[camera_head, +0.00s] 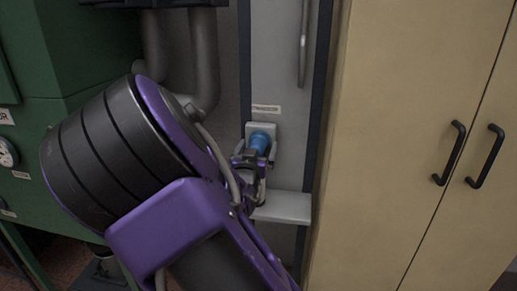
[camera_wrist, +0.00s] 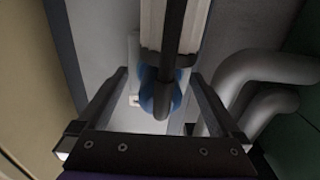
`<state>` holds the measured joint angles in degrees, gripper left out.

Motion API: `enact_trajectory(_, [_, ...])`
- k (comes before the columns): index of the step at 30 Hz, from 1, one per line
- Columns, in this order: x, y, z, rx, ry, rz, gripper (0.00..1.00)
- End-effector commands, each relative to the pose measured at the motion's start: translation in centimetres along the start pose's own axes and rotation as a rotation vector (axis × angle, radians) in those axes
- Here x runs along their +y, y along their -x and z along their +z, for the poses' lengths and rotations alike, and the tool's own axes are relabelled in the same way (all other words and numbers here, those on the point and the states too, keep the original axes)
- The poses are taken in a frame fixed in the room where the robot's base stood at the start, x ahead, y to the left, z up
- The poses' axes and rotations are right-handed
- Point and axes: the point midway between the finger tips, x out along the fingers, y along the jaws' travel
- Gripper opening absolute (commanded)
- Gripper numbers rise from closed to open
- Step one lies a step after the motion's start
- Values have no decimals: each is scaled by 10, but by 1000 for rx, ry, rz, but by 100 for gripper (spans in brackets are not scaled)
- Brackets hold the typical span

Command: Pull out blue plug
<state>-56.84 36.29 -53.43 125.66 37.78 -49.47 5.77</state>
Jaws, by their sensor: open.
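The blue plug (camera_head: 260,140) sits in a pale socket plate (camera_head: 252,128) on the grey panel, below a small label. My gripper (camera_head: 256,160) is at the plug, with its fingers apart on either side of it. In the wrist view the blue plug (camera_wrist: 152,97) shows between the two open fingers of my gripper (camera_wrist: 158,85), partly hidden behind a dark bar that runs down the middle. I cannot tell whether the fingers touch the plug.
A pale ledge (camera_head: 284,207) juts out just below the plug. A tan cabinet (camera_head: 415,130) with black handles stands close on the right. Grey pipes (camera_head: 205,60) and a green machine (camera_head: 90,50) are on the left. A vertical handle (camera_head: 304,45) is above.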

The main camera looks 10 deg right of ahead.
Motion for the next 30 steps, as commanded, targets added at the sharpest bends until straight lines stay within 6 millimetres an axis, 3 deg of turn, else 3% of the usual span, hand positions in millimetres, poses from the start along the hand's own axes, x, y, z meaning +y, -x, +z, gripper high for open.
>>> enact_trajectory(8, [0, 0, 0, 0, 1, 0, 100])
enact_trajectory(11, [0, 0, 0, 0, 0, 0, 86])
enact_trajectory(25, [0, 0, 0, 0, 0, 0, 1])
enact_trajectory(30, [0, 0, 0, 1, 0, 0, 0])
